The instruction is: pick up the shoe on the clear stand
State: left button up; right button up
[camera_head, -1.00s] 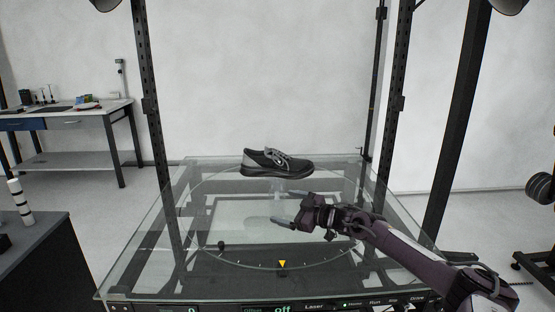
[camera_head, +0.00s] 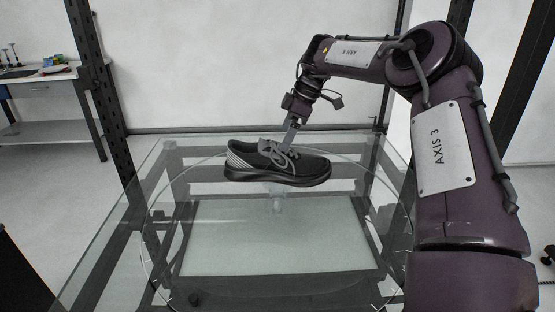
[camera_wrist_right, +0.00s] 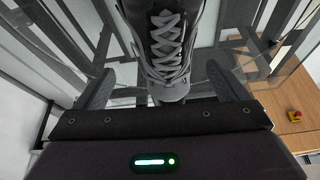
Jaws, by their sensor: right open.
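The shoe (camera_head: 277,163) is dark grey and black with grey laces. It lies level on the clear stand (camera_head: 277,203), with its heel to the left in the head view. My right gripper (camera_head: 291,137) comes down from above at the shoe's laced opening; its fingertips are partly hidden there. In the right wrist view, the shoe (camera_wrist_right: 165,45) lies between the two spread fingers of my right gripper (camera_wrist_right: 162,76), with gaps at the sides. The gripper is open and does not hold the shoe. My left gripper is not in view.
The stand rises from a glass turntable (camera_head: 180,200) with a dark post (camera_head: 98,85) at the left. A workbench (camera_head: 45,85) is at the far left. A wooden surface with a red button (camera_wrist_right: 295,115) shows in the right wrist view.

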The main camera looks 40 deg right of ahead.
aim_at(279, 152)
jog(key=shift+a+f, duration=0.35)
jog(key=shift+f, duration=0.5)
jog(key=p+x, duration=0.2)
jog(key=x, duration=0.2)
jog(key=shift+w+a+f, duration=0.1)
jog(key=shift+f, duration=0.2)
jog(key=shift+w+f, duration=0.15)
jog(key=shift+f, duration=0.15)
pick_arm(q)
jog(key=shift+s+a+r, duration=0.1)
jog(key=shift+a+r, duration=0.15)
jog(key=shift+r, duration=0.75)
pick_arm(e)
jog(key=shift+c, duration=0.4)
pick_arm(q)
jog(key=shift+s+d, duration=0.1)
pick_arm(e)
jog(key=shift+r, duration=0.1)
jog(key=c, duration=1.2)
